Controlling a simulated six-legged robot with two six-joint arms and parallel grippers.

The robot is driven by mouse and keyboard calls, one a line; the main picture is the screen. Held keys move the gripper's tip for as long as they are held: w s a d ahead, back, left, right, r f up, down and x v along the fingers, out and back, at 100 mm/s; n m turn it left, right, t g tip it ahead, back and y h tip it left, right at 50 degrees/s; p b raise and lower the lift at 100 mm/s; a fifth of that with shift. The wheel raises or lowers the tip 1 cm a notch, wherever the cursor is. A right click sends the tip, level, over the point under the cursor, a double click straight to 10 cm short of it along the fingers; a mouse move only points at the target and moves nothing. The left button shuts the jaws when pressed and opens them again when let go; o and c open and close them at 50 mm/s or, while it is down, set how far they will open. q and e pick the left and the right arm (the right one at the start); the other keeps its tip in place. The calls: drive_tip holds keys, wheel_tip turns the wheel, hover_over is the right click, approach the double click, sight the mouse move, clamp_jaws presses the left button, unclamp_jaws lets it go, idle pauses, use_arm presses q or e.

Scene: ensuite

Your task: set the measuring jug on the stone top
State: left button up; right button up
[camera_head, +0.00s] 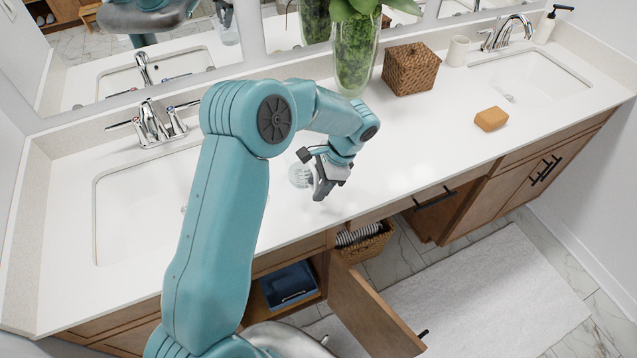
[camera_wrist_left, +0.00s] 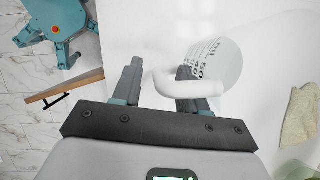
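The measuring jug (camera_head: 299,176) is clear, with dark printed marks and a white handle. It is at the white stone top (camera_head: 420,135), near the front edge between the two basins, and looks to rest on it. My left gripper (camera_head: 322,187) is right beside the jug. In the left wrist view the jug (camera_wrist_left: 222,62) is beyond the fingers. There my left gripper (camera_wrist_left: 158,82) has its fingers apart, with part of the handle between them. One finger overlaps the handle loop; a gap shows between the handle and the other finger. My right gripper is not in view.
A plant vase (camera_head: 354,60), a woven box (camera_head: 410,69), a cup (camera_head: 458,51) and an orange sponge-like block (camera_head: 491,119) stand on the top. Basins lie left (camera_head: 125,215) and right (camera_head: 520,85). A cabinet door (camera_head: 370,310) hangs open below. The top right of the jug is clear.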

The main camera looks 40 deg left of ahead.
use_arm(q)
drive_tip(key=shift+r, duration=0.15)
drive_tip(key=shift+r, duration=0.25)
drive_tip(key=b+v, duration=0.1)
drive_tip(key=v, duration=1)
drive_tip(key=shift+r, duration=0.35)
drive_tip(key=shift+d, duration=0.1)
